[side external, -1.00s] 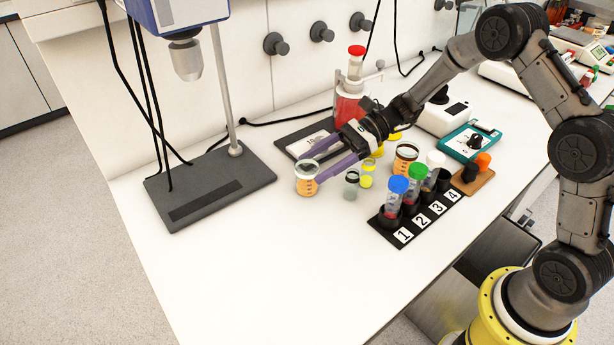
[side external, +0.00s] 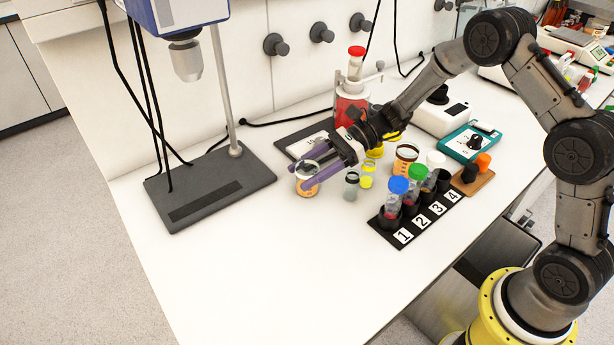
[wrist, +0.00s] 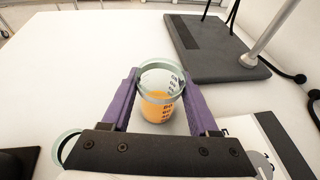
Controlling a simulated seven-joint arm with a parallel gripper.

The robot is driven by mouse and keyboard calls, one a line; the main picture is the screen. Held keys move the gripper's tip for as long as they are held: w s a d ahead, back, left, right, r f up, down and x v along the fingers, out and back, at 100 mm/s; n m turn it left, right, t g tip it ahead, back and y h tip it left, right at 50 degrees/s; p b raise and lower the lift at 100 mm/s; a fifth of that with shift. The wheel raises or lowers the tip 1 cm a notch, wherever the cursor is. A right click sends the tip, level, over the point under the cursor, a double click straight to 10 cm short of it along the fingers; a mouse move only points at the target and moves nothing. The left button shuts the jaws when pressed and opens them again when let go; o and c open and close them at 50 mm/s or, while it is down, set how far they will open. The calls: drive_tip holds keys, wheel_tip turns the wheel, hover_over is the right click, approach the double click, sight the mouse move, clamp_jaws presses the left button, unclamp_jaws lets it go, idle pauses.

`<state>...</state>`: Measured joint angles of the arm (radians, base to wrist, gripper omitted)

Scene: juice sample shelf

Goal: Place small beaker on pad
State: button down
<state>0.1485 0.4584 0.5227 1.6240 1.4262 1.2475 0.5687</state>
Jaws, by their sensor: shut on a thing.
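A small clear beaker (side external: 309,188) with orange liquid and dark markings is upright at the bench's middle, in front of the stand base. My gripper (side external: 302,178) has its purple fingers on either side of it, shut on it. In the wrist view the beaker (wrist: 161,104) sits between both fingers. I see no clear gap under it, but cannot tell whether it still touches the bench. A dark flat pad (side external: 284,146) with a white marked plate lies behind the gripper, partly hidden by it.
A grey stand base (side external: 210,185) lies left of the beaker. A small greyish vessel (side external: 350,188), yellow-rimmed pieces (side external: 366,182) and another orange beaker (side external: 406,155) stand to the right. A numbered rack (side external: 415,218) holds capped tubes. The front left bench is clear.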

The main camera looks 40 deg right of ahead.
sight(307, 165)
wheel_tip(307, 165, up, 9)
drive_tip(key=shift+f, duration=0.2)
drive_tip(key=shift+w+d+r+t, duration=0.2)
drive_tip(key=shift+d+r+t, duration=0.1)
drive_tip(key=shift+d+r, duration=0.5)
drive_tip(key=d+f+m+t+h, duration=0.1)
drive_tip(key=d+m+t+h, duration=0.2)
drive_tip(key=d, duration=0.3)
drive_tip(key=d+f+m+t+h, duration=0.2)
drive_tip(key=d+m+t+h, duration=0.1)
drive_tip(key=d+m, duration=0.2)
drive_tip(key=s+d+f+m+t+h, duration=0.1)
drive_tip(key=d+f+m+t+h, duration=0.1)
drive_tip(key=d, duration=0.6)
drive_tip(key=shift+d+f+m+t+h, duration=0.1)
drive_tip(key=shift+f+m+t+h, duration=0.15)
drive_tip(key=shift+m+t+h, duration=0.8)
drive_tip(key=shift+d+f, duration=0.1)
drive_tip(key=shift+d, duration=0.15)
drive_tip(key=w+d+r+m+h, duration=0.1)
drive_tip(key=w+d+r+m, duration=0.2)
drive_tip(key=d, duration=0.6)
drive_tip(key=shift+n+t, duration=0.25)
drive_tip(key=shift+n, duration=0.5)
drive_tip(key=shift+w+f, duration=0.1)
drive_tip(key=shift+f, duration=2.85)
drive_tip(key=shift+f, duration=0.3)
